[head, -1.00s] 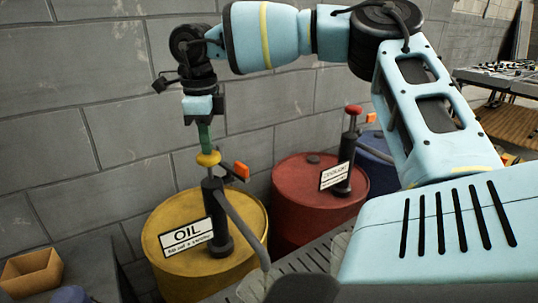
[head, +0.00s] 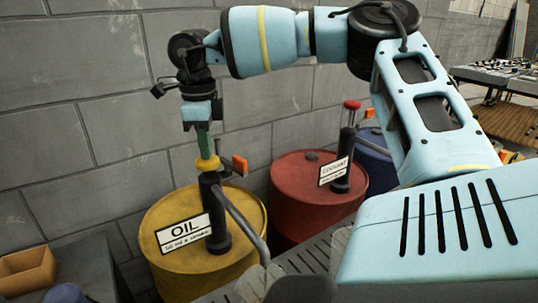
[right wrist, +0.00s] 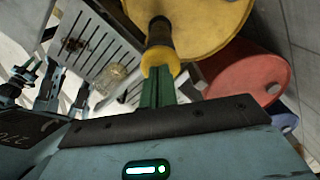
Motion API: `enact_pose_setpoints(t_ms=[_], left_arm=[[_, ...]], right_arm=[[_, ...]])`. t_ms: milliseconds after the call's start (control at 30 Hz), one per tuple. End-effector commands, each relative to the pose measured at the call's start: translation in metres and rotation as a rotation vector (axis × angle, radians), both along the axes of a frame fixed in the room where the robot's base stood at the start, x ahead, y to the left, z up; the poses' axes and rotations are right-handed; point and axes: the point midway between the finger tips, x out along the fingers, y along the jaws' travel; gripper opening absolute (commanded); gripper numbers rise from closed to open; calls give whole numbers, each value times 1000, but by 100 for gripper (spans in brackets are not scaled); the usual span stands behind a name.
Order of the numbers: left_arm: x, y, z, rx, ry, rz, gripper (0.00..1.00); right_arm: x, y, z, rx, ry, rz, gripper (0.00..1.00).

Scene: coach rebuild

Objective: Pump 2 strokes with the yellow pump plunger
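The yellow pump plunger (head: 208,163) tops the dark pump (head: 214,212) on the yellow drum (head: 170,265), which carries a white OIL label (head: 183,233). The plunger knob sits low, close to the top of the pump body, with almost no rod showing. My right gripper (head: 204,150) points down from above; its green fingers are together and their tips meet the knob. In the right wrist view the yellow knob (right wrist: 160,60) lies at the ends of the shut fingers (right wrist: 158,88).
A red drum (head: 290,205) with a COOLANT label and a red-topped pump (head: 349,135) stands to the right, with a blue drum (head: 377,160) behind. An orange tab (head: 240,164) is beside the oil pump. A tan bin (head: 28,270) is lower left. A block wall is close behind.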

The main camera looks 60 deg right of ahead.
Motion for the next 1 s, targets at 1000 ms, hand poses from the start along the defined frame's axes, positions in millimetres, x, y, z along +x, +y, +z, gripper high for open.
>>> enact_pose_setpoints(t_ms=[1000], left_arm=[[0,0,-1,0,0,1,33]], right_arm=[[-2,-1,-6,0,10,-1,0]])
